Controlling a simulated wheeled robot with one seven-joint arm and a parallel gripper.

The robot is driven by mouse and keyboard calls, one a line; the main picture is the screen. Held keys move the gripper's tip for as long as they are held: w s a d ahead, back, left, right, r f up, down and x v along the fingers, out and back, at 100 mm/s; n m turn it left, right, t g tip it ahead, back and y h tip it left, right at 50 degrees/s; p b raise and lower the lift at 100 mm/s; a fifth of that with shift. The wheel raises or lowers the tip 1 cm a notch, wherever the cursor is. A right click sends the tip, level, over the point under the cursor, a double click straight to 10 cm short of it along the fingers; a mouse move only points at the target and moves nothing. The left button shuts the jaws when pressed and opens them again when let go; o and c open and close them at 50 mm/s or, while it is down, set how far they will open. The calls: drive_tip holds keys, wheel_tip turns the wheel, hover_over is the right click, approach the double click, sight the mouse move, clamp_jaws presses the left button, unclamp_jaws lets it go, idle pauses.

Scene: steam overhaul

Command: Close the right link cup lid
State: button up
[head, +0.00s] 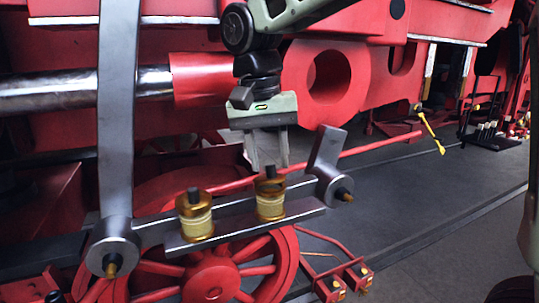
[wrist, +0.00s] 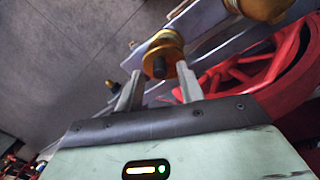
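The right link cup (head: 271,207) is a cream and brass cylinder standing on the grey link bar. Its amber lid (head: 270,185) carries a black knob on top; I cannot tell whether the lid is fully seated. My gripper (head: 269,165) points down just above and behind this cup in the head view, partly hidden by the knob. In the wrist view my gripper (wrist: 160,70) has its two fingers spread, with the right cup's brass lid (wrist: 165,46) and dark knob showing between and beyond the tips. I see no clear contact. The left link cup (head: 196,222) also has an amber top with a black knob.
The grey link bar (head: 240,226) runs between a tall steel lever (head: 118,120) at left and a short steel arm (head: 326,152) at right, close beside my gripper. A red spoked wheel (head: 215,277) is below. Open floor (head: 420,185) lies to the right.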

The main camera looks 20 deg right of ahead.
drive_tip(key=shift+f, duration=0.5)
clamp_jaws()
drive_tip(key=f+t+b, duration=0.1)
drive_tip(key=b, duration=0.2)
drive_tip(key=shift+s+b, duration=0.35)
drive_tip(key=t+b, duration=0.1)
drive_tip(key=b, duration=0.2)
drive_tip(key=shift+s+f+t, duration=0.25)
drive_tip(key=shift+s+t, duration=0.05)
drive_tip(key=shift+t, duration=0.1)
drive_tip(key=shift+t+b, duration=0.3)
drive_tip(key=shift+b, duration=0.15)
drive_tip(key=shift+r, duration=0.15)
